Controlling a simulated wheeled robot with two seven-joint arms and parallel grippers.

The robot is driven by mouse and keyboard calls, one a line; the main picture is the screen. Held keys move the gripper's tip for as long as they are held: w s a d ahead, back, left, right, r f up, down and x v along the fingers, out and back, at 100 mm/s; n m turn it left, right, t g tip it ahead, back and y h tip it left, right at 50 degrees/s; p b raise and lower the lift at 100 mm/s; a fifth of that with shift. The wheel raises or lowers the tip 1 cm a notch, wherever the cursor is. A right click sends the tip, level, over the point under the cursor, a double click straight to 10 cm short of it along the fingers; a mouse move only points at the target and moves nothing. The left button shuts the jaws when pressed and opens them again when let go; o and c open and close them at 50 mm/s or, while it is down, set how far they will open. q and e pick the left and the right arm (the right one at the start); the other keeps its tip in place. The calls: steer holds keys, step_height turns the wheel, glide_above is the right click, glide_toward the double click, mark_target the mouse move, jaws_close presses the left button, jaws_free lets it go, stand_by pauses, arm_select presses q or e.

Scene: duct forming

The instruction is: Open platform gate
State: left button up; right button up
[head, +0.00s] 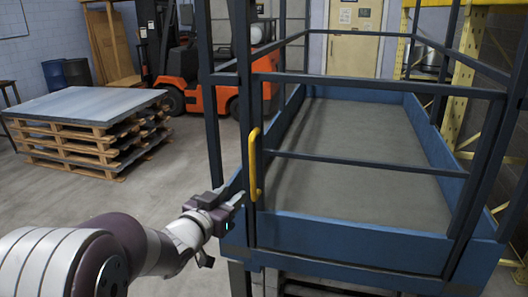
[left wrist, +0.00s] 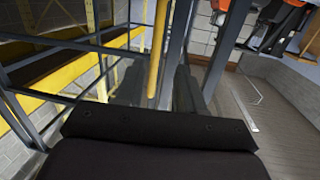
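The platform gate (head: 375,163) is a dark blue railed frame across the near end of the blue lift platform (head: 350,240); it looks closed. Its yellow handle (head: 253,168) stands upright at the gate's left side. My left gripper (head: 240,197) is just left of the handle's lower end, fingers pointing toward it. In the left wrist view the handle (left wrist: 157,50) lies ahead, in line with the gap between the two dark fingers (left wrist: 158,88). The fingers are apart, and I see no clear contact with the handle. My right gripper is out of view.
Stacked wooden pallets with a grey sheet on top (head: 90,105) stand at the left. An orange forklift (head: 190,75) is behind them. Yellow racking (head: 465,75) rises close to the platform's right. The floor (head: 190,165) between pallets and platform is clear.

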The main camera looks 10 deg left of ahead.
mark_target(251, 169)
arm_select(q)
steer(key=shift+t+h, duration=0.4)
steer(key=shift+t, duration=0.1)
steer(key=p+x, duration=0.1)
steer(key=x, duration=0.2)
steer(key=r+p+x, duration=0.1)
steer(key=p+x, duration=0.1)
steer(key=x, duration=0.2)
steer(key=r+p+x, duration=0.1)
steer(key=p+x, duration=0.1)
steer(key=x, duration=0.1)
steer(key=shift+w+d, duration=0.25)
steer(key=shift+d, duration=0.1)
steer(key=shift+w+p, duration=0.1)
steer(key=shift+p, duration=0.2)
steer(key=shift+s+a+r, duration=0.1)
steer(key=shift+s+a, duration=0.2)
steer(key=shift+a, duration=0.05)
steer(key=shift+w+d, duration=0.15)
steer(key=shift+w, duration=0.1)
steer(key=shift+w+d, duration=0.15)
steer(key=c, duration=0.4)
jaws_close()
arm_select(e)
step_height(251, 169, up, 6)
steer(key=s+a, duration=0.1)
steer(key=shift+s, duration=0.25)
